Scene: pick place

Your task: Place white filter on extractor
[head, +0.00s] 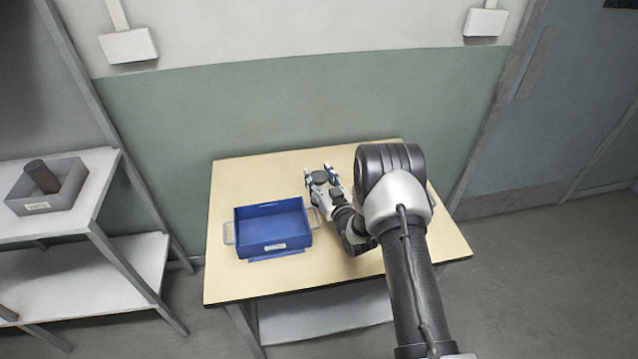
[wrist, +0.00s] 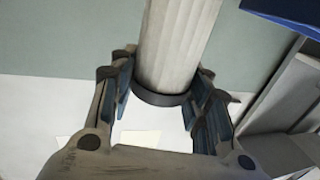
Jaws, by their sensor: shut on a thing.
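A white ribbed cylinder (wrist: 178,45), which looks like the white filter, has a dark ring at one end and stands between the fingers of my gripper (wrist: 163,88) in the wrist view. The fingers are closed in on both sides of it near the dark ring. Its far end runs out of the top of the wrist view. In the head view my gripper (head: 321,172) is over the back middle of the table, right of the blue tray. The filter is too small to make out clearly there. I cannot pick out the extractor in either view.
A blue tray (head: 272,248) with side handles sits on the left of the wooden table (head: 235,180). A grey bin (head: 68,198) holding a dark cylinder (head: 42,176) stands on the left shelf. The green wall (head: 270,110) is close behind.

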